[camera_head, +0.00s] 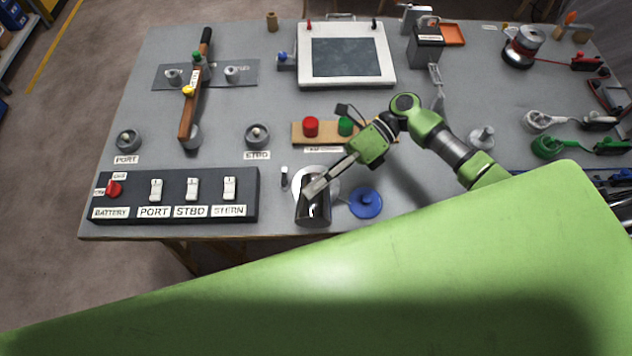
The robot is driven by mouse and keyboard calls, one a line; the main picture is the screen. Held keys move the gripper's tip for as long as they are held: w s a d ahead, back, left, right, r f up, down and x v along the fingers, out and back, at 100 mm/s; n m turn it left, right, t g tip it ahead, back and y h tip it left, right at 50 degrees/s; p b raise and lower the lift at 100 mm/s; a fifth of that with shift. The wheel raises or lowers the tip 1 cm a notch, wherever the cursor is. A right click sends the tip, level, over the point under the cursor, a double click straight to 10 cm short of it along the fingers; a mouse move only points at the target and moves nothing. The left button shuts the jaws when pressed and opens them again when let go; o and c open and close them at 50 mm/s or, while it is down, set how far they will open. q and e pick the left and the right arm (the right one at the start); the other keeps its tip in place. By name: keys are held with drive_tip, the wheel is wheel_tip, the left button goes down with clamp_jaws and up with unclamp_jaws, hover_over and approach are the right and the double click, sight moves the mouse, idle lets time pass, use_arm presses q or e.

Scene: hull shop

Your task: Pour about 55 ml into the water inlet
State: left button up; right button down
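My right gripper (314,188) reaches in from the right, its long fingers pointing down and left. Its fingertips are at a dark metal cup (314,213) near the table's front edge and look closed on its upper part. Whether the cup is tilted and what is in it cannot be told. A white round piece (327,179), possibly the water inlet, lies just behind the cup and is partly hidden by the cup and fingers. A blue round cap (366,203) with a knob lies to the right of the cup. My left gripper is not in view.
A dark switch panel (245,205) stands to the left of the cup. A wooden board (299,138) with red and green buttons lies behind the gripper. A framed screen (346,87) is farther back. Several hoses and fittings crowd the right side. My green body part covers the foreground.

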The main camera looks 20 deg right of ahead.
sight(314, 206)
drive_tip(key=shift+s+a+f+n+t+h+b, duration=0.2)
drive_tip(key=shift+s+f+n+b, duration=0.15)
drive_tip(key=shift+s, duration=0.2)
drive_tip(key=shift+s+a+f+n+t+h+b, duration=0.15)
drive_tip(key=shift+s+f+t+h+b, duration=0.1)
drive_tip(key=shift+s+b, duration=0.25)
drive_tip(key=shift+s+a+r, duration=0.1)
drive_tip(key=shift+s+r, duration=0.15)
drive_tip(key=shift+s+a, duration=0.1)
